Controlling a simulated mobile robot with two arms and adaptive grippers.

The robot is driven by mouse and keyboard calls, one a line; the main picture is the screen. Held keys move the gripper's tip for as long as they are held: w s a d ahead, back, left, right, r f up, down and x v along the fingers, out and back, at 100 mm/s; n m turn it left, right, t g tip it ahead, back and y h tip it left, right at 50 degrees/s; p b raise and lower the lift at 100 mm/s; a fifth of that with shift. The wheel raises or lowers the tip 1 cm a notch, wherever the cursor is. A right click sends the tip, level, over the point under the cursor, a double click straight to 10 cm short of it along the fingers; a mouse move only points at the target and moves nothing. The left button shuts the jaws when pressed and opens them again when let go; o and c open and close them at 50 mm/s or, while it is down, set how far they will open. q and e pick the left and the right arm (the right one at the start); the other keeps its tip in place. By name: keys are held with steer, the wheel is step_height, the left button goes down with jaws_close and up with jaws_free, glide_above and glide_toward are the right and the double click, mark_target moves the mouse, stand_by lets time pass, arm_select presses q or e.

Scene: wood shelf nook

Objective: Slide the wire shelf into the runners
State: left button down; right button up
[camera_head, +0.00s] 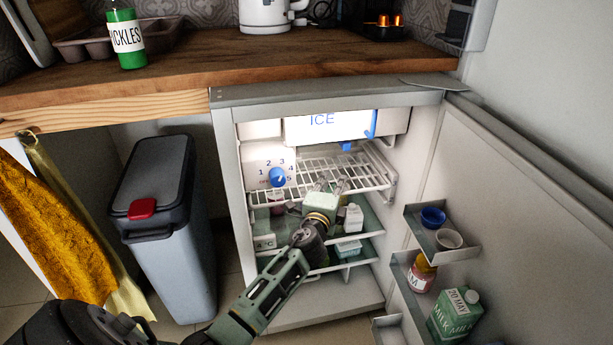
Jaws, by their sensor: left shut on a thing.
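The white wire shelf (350,168) is inside the open fridge (227,175), below the ice compartment. It looks roughly level, with its front edge near the fridge opening. My left gripper (330,184) reaches in from the lower left and is shut on the front part of the shelf. The gripper body hides part of the front edge. A white runner (391,187) shows on the right inner wall beside the shelf's right end. I cannot tell how the shelf edges sit in the runners. The left runner is not clear. My right gripper is out of view.
Lower shelves hold a white carton (353,218) and a teal-lidded box (348,248). The fridge door (520,190) stands open at right, its bins holding cups, a jar and a milk carton (455,315). A bin (165,240) stands left. The counter (200,70) overhangs above.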

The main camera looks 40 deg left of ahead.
arm_select(q)
steer(key=shift+w+a, duration=0.75)
steer(key=shift+a, duration=0.15)
steer(key=c, duration=1.8)
jaws_free()
steer(key=v, duration=1.2)
